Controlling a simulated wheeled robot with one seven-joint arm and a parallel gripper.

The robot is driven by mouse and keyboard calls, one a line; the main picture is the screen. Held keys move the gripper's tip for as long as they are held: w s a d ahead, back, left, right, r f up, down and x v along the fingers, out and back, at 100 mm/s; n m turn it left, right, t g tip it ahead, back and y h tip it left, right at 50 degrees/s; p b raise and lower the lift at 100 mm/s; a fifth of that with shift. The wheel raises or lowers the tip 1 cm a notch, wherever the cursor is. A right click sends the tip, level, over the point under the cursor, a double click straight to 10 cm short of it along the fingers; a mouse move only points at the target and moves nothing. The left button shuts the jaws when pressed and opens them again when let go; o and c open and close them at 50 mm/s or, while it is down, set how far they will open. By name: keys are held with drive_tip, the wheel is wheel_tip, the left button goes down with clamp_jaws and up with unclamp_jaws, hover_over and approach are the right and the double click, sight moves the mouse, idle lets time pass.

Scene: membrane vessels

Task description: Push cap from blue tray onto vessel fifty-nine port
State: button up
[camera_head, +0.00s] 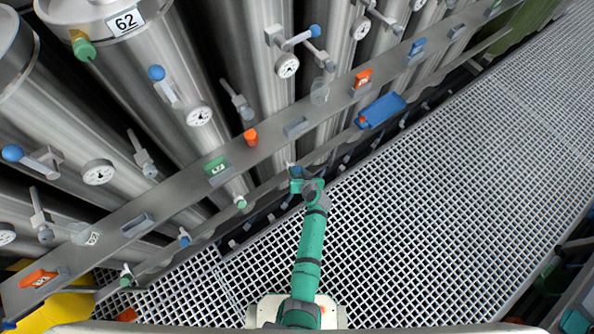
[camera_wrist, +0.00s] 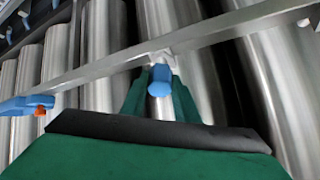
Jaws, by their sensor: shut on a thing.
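My gripper (camera_head: 296,172) is at the lower edge of the metal rail. In the wrist view its two green fingers (camera_wrist: 160,92) are shut on a blue cap (camera_wrist: 159,80). The cap shows as a small blue spot in the head view, partly hidden by the gripper. A pale metal fitting (camera_wrist: 161,56) is just beyond the cap; I cannot tell whether they touch. The blue tray (camera_head: 384,108) hangs on the rail to the right, with an orange piece at its left end. It also shows in the wrist view (camera_wrist: 17,105). No number fifty-nine is readable.
Large steel vessels (camera_head: 225,70), one labelled 62, stand behind the rail (camera_head: 285,133). Open grating floor (camera_head: 430,190) lies to the right.

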drive_tip(key=shift+w+a+f, duration=0.2)
drive_tip(key=shift+w+f, duration=0.05)
drive_tip(key=shift+f, duration=0.25)
drive_tip(key=shift+w+a+f, duration=0.15)
drive_tip(key=shift+w+f, duration=0.1)
drive_tip(key=shift+f, duration=0.25)
idle(0.4)
drive_tip(key=o, duration=1.2)
drive_tip(key=shift+o, duration=0.2)
drive_tip(key=v, duration=1)
drive_tip(key=shift+s+r, duration=0.25)
drive_tip(key=shift+s, duration=0.05)
drive_tip(key=shift+d, duration=0.1)
